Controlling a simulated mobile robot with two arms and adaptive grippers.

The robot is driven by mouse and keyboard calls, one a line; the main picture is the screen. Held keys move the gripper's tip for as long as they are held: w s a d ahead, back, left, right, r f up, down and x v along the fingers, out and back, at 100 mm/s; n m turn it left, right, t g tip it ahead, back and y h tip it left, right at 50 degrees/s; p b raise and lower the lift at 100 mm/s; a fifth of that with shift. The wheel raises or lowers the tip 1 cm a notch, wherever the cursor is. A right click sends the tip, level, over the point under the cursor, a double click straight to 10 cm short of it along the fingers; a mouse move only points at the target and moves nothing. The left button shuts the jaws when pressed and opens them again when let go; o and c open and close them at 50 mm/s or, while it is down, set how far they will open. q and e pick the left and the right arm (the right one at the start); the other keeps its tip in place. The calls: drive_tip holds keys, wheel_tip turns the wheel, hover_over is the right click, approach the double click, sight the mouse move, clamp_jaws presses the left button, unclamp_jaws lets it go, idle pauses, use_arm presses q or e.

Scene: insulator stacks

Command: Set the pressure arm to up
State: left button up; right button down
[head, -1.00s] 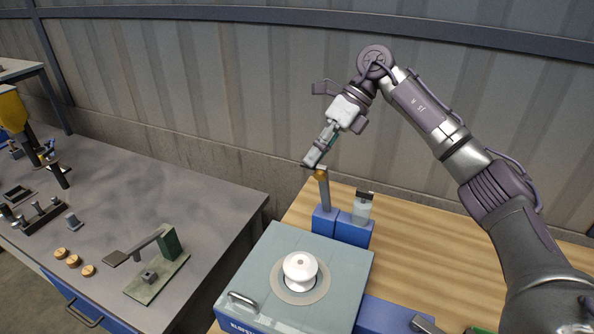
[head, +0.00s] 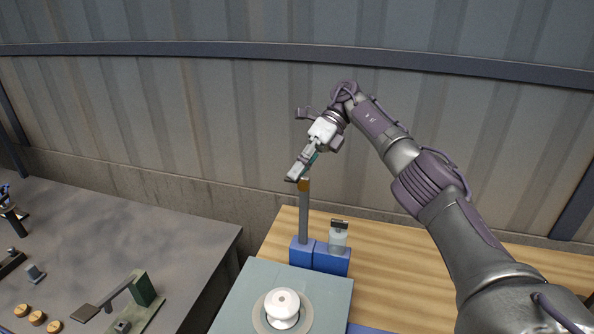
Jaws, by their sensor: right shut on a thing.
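The pressure arm (head: 304,218) is a grey bar with an orange-brown knob (head: 303,184) at its top. It stands nearly upright from a blue block (head: 301,251) at the back of the machine. My right gripper (head: 296,176) is shut on the knob end of the pressure arm, reaching down to it from the upper right. The fingers partly cover the knob. My left gripper is not in view.
A grey-green machine top (head: 258,290) with a white insulator (head: 283,303) lies in front. A clear container with a dark top (head: 338,236) stands just right of the pressure arm. A grey table (head: 120,225) holds a green-based lever fixture (head: 143,290) and wooden discs (head: 38,317).

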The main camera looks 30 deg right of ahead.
drive_tip(key=shift+d+f, duration=0.2)
drive_tip(key=shift+f, duration=0.85)
drive_tip(key=c, duration=1.5)
unclamp_jaws()
drive_tip(key=shift+o, duration=1.3)
drive_tip(key=shift+w+f, duration=0.15)
drive_tip(key=shift+w, duration=0.1)
drive_tip(key=shift+o, duration=0.2)
drive_tip(key=shift+w+d+f, duration=0.15)
drive_tip(key=shift+w, duration=0.15)
drive_tip(key=shift+s, duration=0.1)
drive_tip(key=shift+r, duration=0.2)
